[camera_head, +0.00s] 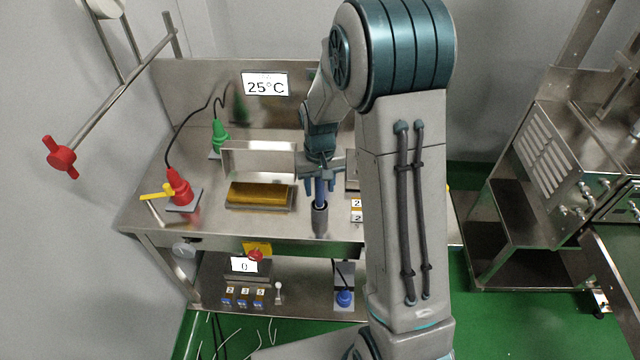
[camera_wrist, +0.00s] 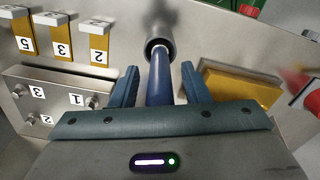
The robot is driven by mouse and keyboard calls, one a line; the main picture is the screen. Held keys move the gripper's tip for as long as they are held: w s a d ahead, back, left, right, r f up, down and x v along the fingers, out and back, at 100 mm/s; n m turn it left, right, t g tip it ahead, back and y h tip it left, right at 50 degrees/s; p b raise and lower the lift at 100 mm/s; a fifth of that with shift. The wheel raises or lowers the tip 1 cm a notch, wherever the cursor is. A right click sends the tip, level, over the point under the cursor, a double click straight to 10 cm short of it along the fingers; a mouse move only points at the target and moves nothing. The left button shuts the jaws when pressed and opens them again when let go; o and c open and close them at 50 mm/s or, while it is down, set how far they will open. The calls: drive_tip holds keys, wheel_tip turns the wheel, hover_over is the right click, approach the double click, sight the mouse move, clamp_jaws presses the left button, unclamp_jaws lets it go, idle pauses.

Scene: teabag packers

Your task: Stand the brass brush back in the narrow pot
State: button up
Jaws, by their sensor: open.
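The brush (camera_head: 320,190) shows as a blue handle standing upright in the narrow dark grey pot (camera_head: 320,219) near the bench's front edge. The brush's brass end is not visible. In the wrist view the blue handle (camera_wrist: 160,82) runs into the mouth of the pot (camera_wrist: 159,43). My gripper (camera_head: 320,172) is above the pot, with its fingers on either side of the handle. In the wrist view my gripper (camera_wrist: 160,76) is open, with a gap between each finger and the handle.
A golden block (camera_head: 260,195) lies on a metal tray left of the pot. A red bottle-like thing (camera_head: 179,188) stands farther left and a green one (camera_head: 219,135) behind. Numbered blocks (camera_head: 357,210) stand to the right. Bare bench lies left of the pot.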

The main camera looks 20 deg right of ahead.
wheel_tip(320, 180, up, 12)
drive_tip(key=shift+r+b, duration=0.15)
drive_tip(key=shift+b, duration=0.2)
drive_tip(key=s+r+t, duration=0.1)
drive_tip(key=s+r, duration=0.1)
drive_tip(key=s, duration=0.8)
drive_tip(key=s+r+t, duration=0.2)
drive_tip(key=s, duration=0.9)
drive_tip(key=shift+s+r, duration=0.1)
drive_tip(key=shift+r, duration=0.05)
